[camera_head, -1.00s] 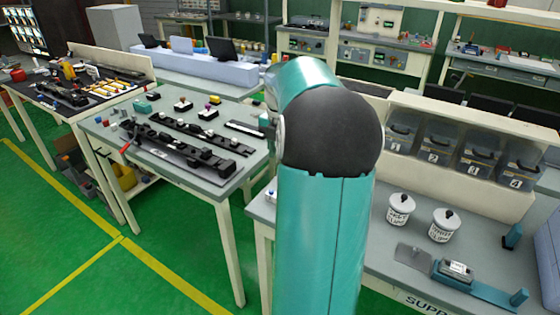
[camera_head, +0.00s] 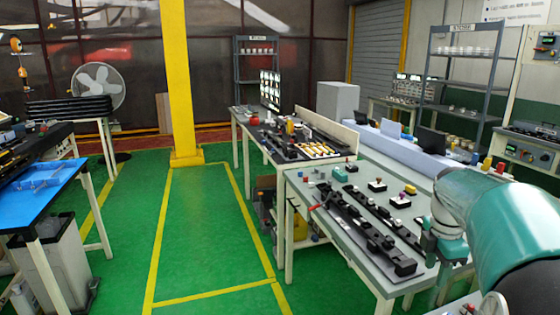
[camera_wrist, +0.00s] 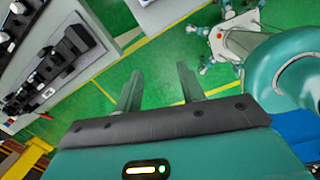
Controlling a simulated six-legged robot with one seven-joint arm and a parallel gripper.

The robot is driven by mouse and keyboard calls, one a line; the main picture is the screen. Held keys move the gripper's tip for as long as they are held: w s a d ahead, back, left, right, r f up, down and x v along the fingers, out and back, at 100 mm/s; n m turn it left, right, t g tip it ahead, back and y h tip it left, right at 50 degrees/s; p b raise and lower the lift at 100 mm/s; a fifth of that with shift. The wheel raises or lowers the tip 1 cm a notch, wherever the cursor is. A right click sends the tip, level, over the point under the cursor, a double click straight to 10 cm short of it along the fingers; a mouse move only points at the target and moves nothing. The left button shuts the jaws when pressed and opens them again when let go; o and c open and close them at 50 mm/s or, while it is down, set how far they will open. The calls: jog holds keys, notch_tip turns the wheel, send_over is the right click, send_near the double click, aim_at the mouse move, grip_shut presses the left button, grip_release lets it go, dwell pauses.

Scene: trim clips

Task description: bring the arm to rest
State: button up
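My gripper (camera_wrist: 158,88) shows in the wrist view with its two fingers spread apart and nothing between them. Green floor shows beyond the fingertips. My teal arm is at the right edge of the head view, bent beside the grey table (camera_head: 345,238). The gripper's fingers cannot be made out in the head view. Black trim strips (camera_head: 375,235) and several small coloured knobs lie on that table.
A dark-topped table (camera_head: 283,153) with yellow parts stands behind the grey one. A yellow pillar (camera_head: 178,80) rises at the back. A blue-topped table (camera_head: 40,195) and a bin (camera_head: 62,262) are at left. The green floor between (camera_head: 205,235) is clear.

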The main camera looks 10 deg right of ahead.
jog(key=s+a+r+m+t, duration=0.1)
jog(key=a+m, duration=0.2)
jog(key=a, duration=0.5)
jog(key=s+a+r+m+t, duration=0.1)
jog(key=a+r+m, duration=0.15)
jog(key=a, duration=0.55)
jog(key=s+a+f+m+t, duration=0.1)
jog(key=s+a+f+m, duration=0.1)
jog(key=s+a+m, duration=0.2)
jog(key=s+a+f+m+t+y, duration=0.1)
jog(key=s+a+m, duration=0.3)
jog(key=a, duration=0.6)
jog(key=shift+s+a+f+m+t, duration=0.4)
jog(key=shift+f+m+t, duration=0.15)
jog(key=shift+m, duration=0.4)
jog(key=shift+d, duration=0.2)
